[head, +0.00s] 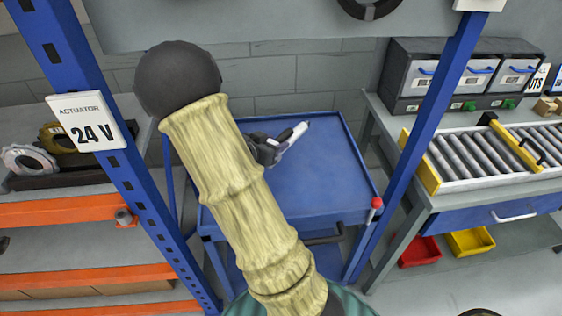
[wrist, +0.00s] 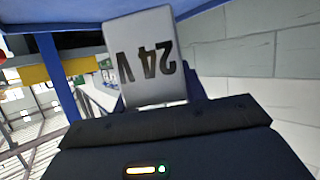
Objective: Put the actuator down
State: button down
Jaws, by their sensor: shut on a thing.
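My gripper (head: 268,149) is dark and shows beside my tan-sleeved arm, over the blue top of the trolley (head: 325,185). It is shut on the actuator, a pale body (head: 297,133) that points up and to the right. In the wrist view the actuator (wrist: 140,38) stands out beyond the dark gripper body, with its "24 V" label upside down. It is low over the trolley; I cannot tell whether it touches the top. My arm hides part of the gripper and the trolley's left side.
A blue-posted rack with orange shelves stands at left, with an "ACTUATOR 24 V" sign (head: 87,122). A roller conveyor (head: 480,160) stands at right. The trolley's near corner has a red knob (head: 376,203). The trolley top right of my arm is clear apart from the gripper and actuator.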

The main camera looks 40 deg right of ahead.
jog(key=shift+f+b, duration=0.65)
jog(key=shift+f, duration=2.45)
jog(key=shift+f+b, duration=0.3)
jog(key=shift+f, duration=1.55)
jog(key=shift+f, duration=0.1)
jog(key=c, duration=0.8)
grip_release()
jog(key=p+v, duration=0.1)
jog(key=v, duration=1.1)
